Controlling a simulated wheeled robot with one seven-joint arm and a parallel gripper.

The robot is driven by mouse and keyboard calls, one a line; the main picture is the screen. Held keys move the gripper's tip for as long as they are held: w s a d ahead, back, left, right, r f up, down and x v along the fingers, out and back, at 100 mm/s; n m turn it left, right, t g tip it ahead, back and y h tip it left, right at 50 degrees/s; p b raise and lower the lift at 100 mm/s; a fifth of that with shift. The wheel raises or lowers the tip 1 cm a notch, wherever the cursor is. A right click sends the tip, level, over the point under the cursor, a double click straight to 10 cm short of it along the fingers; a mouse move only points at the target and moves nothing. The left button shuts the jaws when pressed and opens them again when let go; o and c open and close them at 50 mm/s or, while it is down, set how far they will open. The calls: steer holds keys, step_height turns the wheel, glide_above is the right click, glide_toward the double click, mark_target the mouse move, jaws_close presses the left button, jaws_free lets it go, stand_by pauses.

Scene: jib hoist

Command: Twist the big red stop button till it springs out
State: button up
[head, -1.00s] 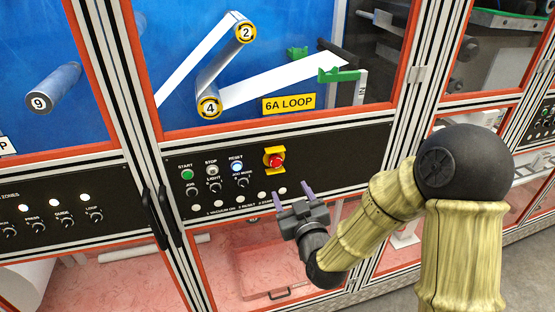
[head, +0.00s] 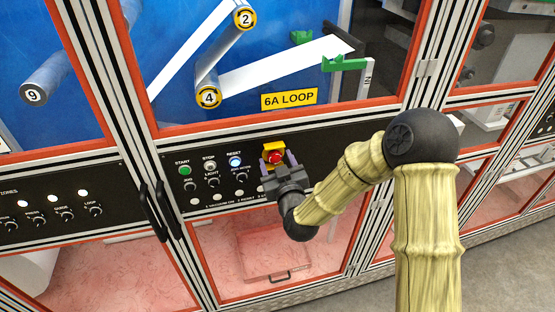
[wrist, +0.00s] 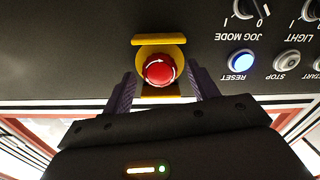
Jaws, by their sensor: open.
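The big red stop button (head: 275,157) sits in a yellow guard (head: 274,146) on the black control panel. In the wrist view the red button (wrist: 159,69) shows white twist arrows on its face, with yellow guard plates (wrist: 158,40) above and below it. My gripper (head: 276,160) is open in front of the panel. Its two purple-grey fingers stand on the left and right of the button, and a gap shows on each side in the wrist view (wrist: 160,82). How deep the fingertips reach along the button cannot be told.
A lit blue reset button (head: 235,161), a grey stop button (head: 209,165) and a green start button (head: 184,170) are left of the guard. Knobs (head: 242,178) sit below them. Dark door handles (head: 160,210) stick out further left.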

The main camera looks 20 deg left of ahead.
steer(key=shift+c, duration=0.5)
steer(key=c, duration=0.9)
steer(key=shift+m+b, duration=0.3)
steer(key=shift+b, duration=0.15)
steer(key=m+b, duration=0.1)
steer(key=b, duration=0.1)
steer(key=m+b, duration=0.1)
steer(key=b, duration=0.1)
steer(key=shift+d+f+m, duration=0.1)
steer(key=shift+f+m, duration=0.1)
steer(key=shift+m, duration=0.2)
steer(key=m+b, duration=0.1)
steer(key=b, duration=0.1)
steer(key=m+b, duration=0.2)
steer(key=shift+d+r, duration=0.1)
steer(key=shift+r, duration=0.15)
steer(key=shift+r+m+b, duration=0.15)
steer(key=shift+m+b, duration=0.15)
steer(key=shift+m, duration=0.1)
steer(key=shift+r, duration=0.1)
